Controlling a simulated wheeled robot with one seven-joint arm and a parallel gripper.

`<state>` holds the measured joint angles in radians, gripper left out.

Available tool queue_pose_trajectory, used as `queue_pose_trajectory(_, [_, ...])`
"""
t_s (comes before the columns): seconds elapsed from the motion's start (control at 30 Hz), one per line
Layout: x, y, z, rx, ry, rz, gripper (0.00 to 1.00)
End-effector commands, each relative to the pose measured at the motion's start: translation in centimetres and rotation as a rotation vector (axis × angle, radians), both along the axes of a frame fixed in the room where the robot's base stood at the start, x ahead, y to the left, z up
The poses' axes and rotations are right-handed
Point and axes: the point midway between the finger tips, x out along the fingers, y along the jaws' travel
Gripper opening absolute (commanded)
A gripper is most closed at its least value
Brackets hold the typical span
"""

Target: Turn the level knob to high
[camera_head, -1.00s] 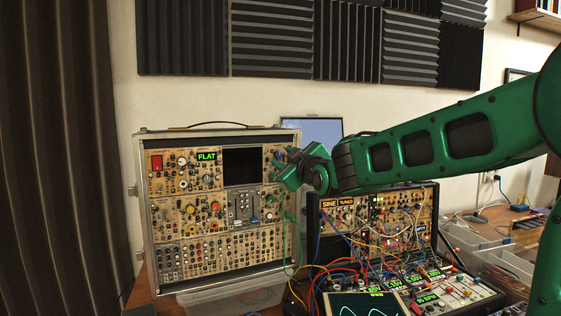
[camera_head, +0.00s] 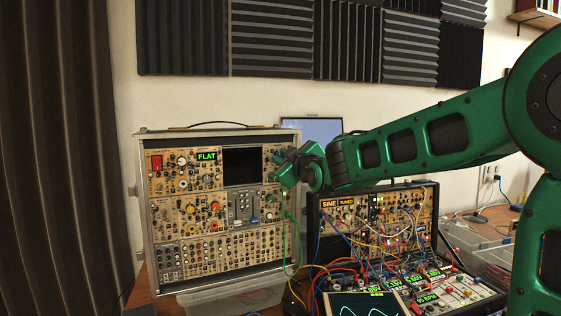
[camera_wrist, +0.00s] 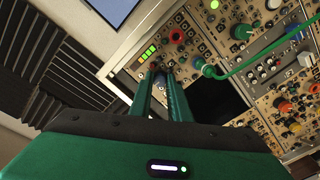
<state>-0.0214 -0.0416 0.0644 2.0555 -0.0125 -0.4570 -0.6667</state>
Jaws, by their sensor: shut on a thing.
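In the wrist view the fingers (camera_wrist: 160,76) are closed around a small knob (camera_wrist: 154,66) on the panel, taken to be the level knob. The fingers hide most of the knob, and its label and pointer cannot be read. A lit green bar display (camera_wrist: 148,53) sits right beside it.
A display reading "FLAT" (camera_head: 206,156) and a dark screen (camera_head: 242,167) are on the same case. A green cable (camera_wrist: 245,66) is plugged in close to my fingers. A smaller rack (camera_head: 313,225) with many patch cables stands to the right.

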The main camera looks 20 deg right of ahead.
Motion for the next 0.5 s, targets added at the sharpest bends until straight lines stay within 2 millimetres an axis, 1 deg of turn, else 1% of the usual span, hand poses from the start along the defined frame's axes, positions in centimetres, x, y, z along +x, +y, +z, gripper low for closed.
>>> queue_pose_trajectory(0.27, [0.00, 0.09, -0.05, 0.113, 0.018, 0.001, 0.00])
queue_pose_trajectory(0.5, [0.00, 0.08, -0.05, 0.312, 0.047, 0.001, 0.00])
